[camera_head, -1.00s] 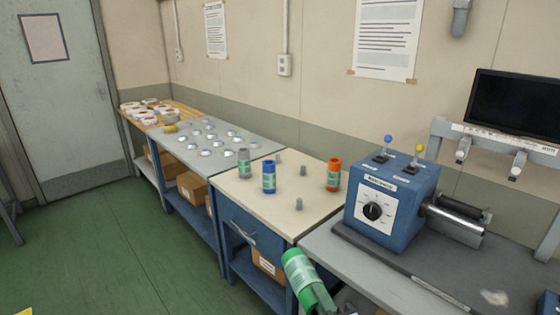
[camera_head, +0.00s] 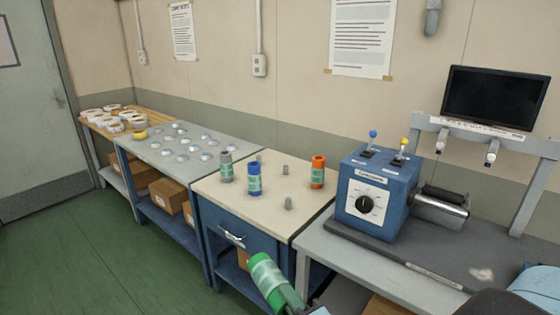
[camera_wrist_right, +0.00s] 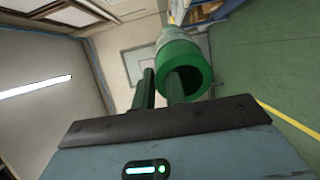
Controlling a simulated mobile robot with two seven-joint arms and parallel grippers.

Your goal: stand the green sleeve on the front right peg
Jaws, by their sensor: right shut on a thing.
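The green sleeve (camera_head: 270,279), with a pale label band, is in my right gripper (camera_head: 286,297) at the bottom of the head view. It is tilted, in front of the cream-topped table. In the right wrist view the sleeve (camera_wrist_right: 185,66) shows its open end, and one finger reaches into the bore; the gripper is shut on its wall. The front right peg (camera_head: 288,204) is a short grey stub near the table's front corner, bare, beyond and above the sleeve in the picture. My left gripper is not in view.
On the cream table (camera_head: 305,215) stand a grey sleeve (camera_head: 226,167), a blue sleeve (camera_head: 254,180) and an orange sleeve (camera_head: 317,173). Another bare peg (camera_head: 286,170) stands behind. The blue machine (camera_head: 375,190) with levers and a roller is to the right.

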